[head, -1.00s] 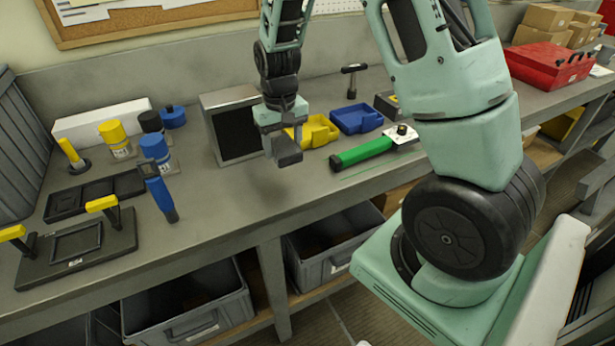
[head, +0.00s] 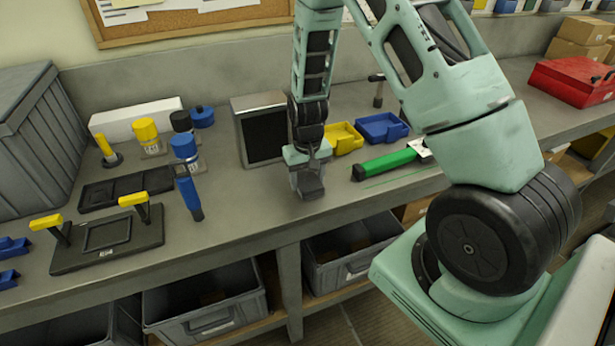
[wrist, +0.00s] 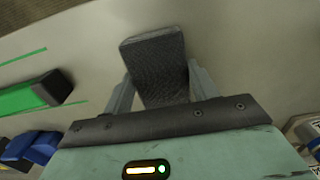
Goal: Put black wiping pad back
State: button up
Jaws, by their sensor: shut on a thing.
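My gripper (head: 309,187) points down over the bench, in front of the small dark-faced box. It is shut on the black wiping pad (wrist: 160,62), a dark grey textured block that shows between the two fingers in the wrist view. In the head view the pad (head: 312,188) is at the fingertips, close above or on the bench top; I cannot tell if it touches. No other view shows the pad's underside.
A metal box with a dark face (head: 263,140) stands just behind left of my gripper. Yellow (head: 345,138) and blue (head: 382,127) bins and a green-handled tool (head: 385,163) are to the right. A blue-handled tool (head: 187,190) and a black plate with yellow handles (head: 107,240) are left.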

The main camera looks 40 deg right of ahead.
aim_at(307, 179)
jog(key=shift+f, duration=0.2)
jog(key=o, duration=0.9)
notch_tip(307, 179, up, 12)
jog(key=b, duration=0.3)
jog(key=s+a+r+n+y, duration=0.1)
jog(key=s+a+r+n, duration=0.3)
jog(key=a, duration=0.5)
jog(key=s+a+r+n, duration=0.1)
jog(key=s+a, duration=0.4)
jog(key=a, duration=0.3)
jog(key=s+a+n, duration=0.2)
jog(key=s, duration=0.3)
jog(key=s+a+r+n, duration=0.1)
jog(key=s+a+n, duration=0.1)
jog(key=s, duration=0.3)
jog(key=s+a+r+n, duration=0.1)
jog(key=s+a+n, duration=0.1)
jog(key=s, duration=0.3)
jog(key=shift+s+a, duration=0.15)
jog(key=shift+a, duration=0.55)
